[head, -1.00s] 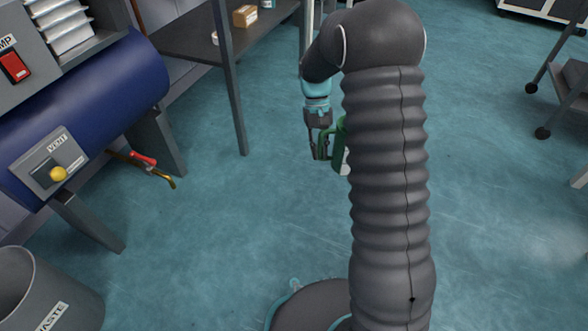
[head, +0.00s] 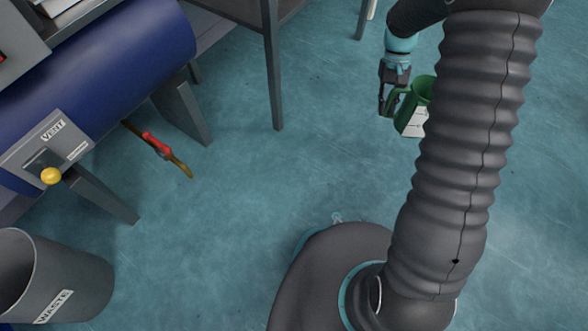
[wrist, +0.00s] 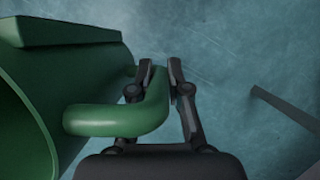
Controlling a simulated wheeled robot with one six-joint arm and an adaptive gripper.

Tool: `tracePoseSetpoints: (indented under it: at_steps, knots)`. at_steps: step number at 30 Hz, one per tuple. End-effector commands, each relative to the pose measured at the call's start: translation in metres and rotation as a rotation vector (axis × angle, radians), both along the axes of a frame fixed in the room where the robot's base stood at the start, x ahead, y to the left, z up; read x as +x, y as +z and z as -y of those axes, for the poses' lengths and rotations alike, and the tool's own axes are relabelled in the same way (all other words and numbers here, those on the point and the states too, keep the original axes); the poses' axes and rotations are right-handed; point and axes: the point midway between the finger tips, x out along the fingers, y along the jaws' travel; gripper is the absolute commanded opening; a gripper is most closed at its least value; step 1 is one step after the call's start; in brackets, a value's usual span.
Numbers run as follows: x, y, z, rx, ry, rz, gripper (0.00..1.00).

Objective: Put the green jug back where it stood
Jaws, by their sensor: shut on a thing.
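The green jug (head: 416,103) hangs in the air above the floor in the head view, with a white label on its side. In the wrist view the jug (wrist: 28,80) fills the left side, and its handle (wrist: 115,118) reaches in between the fingers. My gripper (head: 388,108) is shut on the handle; its fingertips also show in the wrist view (wrist: 160,75). The jug's right edge is close to my arm in the head view. No marked standing place for the jug can be made out.
A blue tank (head: 90,90) with a vent panel (head: 50,150) stands at the left. A grey waste bin (head: 75,285) is at the lower left. A table leg (head: 273,75) stands at the top. The floor between is clear.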

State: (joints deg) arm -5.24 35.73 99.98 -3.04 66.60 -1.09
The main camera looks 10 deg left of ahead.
Motion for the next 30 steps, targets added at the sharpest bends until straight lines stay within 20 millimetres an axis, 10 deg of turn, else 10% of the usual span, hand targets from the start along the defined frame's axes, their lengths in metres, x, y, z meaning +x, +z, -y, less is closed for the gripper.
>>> tracePoseSetpoints:
  at_steps: [15, 30]
  knots:
    - [-0.096, -0.094, -0.114, -0.005, 0.59, -0.002, 0.0]
    - [-0.188, -0.139, -0.16, -0.005, 0.994, 0.005, 0.0]
